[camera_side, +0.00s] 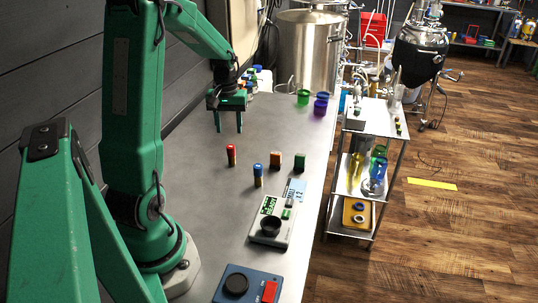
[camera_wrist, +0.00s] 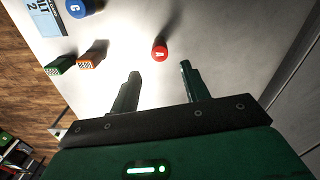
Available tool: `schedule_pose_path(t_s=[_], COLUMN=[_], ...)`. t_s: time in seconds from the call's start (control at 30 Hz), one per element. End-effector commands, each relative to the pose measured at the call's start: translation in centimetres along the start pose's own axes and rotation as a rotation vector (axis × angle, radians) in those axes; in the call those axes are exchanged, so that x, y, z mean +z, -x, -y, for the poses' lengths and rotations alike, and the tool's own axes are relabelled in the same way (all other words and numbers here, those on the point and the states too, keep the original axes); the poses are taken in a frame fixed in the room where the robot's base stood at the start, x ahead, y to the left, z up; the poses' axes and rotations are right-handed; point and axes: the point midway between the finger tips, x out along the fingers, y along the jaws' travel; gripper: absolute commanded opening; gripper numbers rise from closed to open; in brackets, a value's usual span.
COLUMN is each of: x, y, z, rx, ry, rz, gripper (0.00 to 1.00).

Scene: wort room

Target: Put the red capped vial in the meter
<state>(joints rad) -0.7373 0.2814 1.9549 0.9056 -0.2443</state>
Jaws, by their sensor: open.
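The red capped vial (camera_side: 231,154) stands upright on the metal bench in the side view. In the wrist view its red cap (camera_wrist: 160,52) shows ahead of and between the fingertips. My gripper (camera_side: 229,130) is open and empty, with its fingers pointing down beyond and above the vial. In the wrist view the two fingers of my gripper (camera_wrist: 160,72) are apart, with nothing between them. The meter (camera_side: 272,224) is a pale box with a green display and a dark round well, nearer the camera on the bench. The well (camera_side: 271,222) looks empty.
A blue capped vial (camera_side: 258,174), an orange block (camera_side: 275,161) and a green block (camera_side: 299,161) stand near the red vial. A blue device (camera_side: 243,287) with a dark round top is at the front. Green and purple cups (camera_side: 321,103) stand at the bench's right edge.

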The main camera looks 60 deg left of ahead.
Motion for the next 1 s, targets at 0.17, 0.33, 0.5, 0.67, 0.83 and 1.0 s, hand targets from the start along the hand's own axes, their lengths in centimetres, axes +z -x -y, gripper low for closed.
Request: schedule_pose_path(t_s=[0.17, 0.33, 0.5, 0.67, 0.83, 1.0], x=[0.0, 0.0, 0.0, 0.0, 0.3, 1.6], y=[0.8, 0.9, 0.8, 0.8, 1.1, 2.6], z=[0.0, 0.0, 0.0, 0.0, -0.3, -1.8], rx=[0.000, 0.000, 0.000, 0.000, 0.002, 0.009], ry=[0.000, 0.000, 0.000, 0.000, -0.012, -0.068], rz=[0.000, 0.000, 0.000, 0.000, -0.006, -0.034], gripper=[0.46, 0.46, 0.46, 0.46, 0.46, 0.46])
